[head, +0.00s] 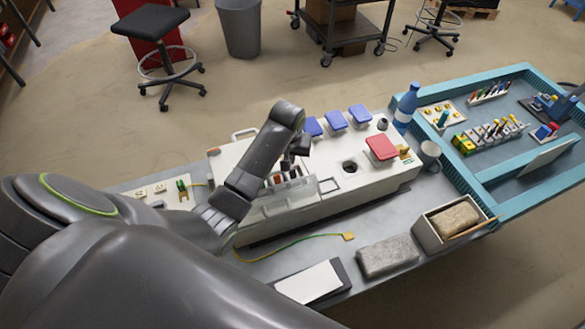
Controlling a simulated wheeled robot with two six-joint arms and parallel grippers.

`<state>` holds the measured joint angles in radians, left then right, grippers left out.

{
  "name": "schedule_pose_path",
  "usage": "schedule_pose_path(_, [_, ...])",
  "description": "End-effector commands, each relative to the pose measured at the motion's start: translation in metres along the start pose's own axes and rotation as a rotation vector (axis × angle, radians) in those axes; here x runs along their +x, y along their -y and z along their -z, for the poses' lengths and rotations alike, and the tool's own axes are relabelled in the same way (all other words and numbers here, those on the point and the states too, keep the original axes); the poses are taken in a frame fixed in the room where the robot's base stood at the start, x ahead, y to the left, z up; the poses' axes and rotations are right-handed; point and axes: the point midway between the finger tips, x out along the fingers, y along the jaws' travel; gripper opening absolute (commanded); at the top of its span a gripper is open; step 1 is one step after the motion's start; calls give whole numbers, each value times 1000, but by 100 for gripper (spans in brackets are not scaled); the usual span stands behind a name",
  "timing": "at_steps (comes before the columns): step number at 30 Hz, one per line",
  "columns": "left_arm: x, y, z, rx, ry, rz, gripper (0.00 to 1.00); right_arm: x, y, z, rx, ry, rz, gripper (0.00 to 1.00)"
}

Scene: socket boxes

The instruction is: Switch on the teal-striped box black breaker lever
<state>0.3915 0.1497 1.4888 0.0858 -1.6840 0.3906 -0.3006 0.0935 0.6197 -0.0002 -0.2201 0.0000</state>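A long cream box (373,184) stands on the bench with a row of blue flip covers, a red cover and a round dark socket on top. Small breaker levers (285,176) show in an opening near its middle, beside a clear flap (300,193) that appears to hang open at the front. I cannot make out a teal stripe or tell which way the black lever points. My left arm reaches over the box, and its gripper (289,165) points down at the breakers. The fingers are small and dark, partly hidden by the arm; contact is unclear. My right gripper is out of view.
A blue bottle (406,108) and white mug (430,153) stand right of the box. A teal-edged tray (487,187) holds small parts. A grey block (388,256), an open bin (427,240) and a yellow-green cable (290,246) lie in front. A white pad (309,282) is nearer.

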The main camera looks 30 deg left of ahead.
Motion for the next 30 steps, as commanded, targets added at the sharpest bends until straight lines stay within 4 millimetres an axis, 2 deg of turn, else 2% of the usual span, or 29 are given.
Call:
schedule_pose_path(11, [3, 0, -1, 0, 1, 0, 0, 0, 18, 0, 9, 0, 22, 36])
schedule_pose_path(24, [34, 0, -7, 0, 2, 1, 0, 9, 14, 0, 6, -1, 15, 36])
schedule_pose_path(30, [36, -1, -9, 0, 2, 0, 0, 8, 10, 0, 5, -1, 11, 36])
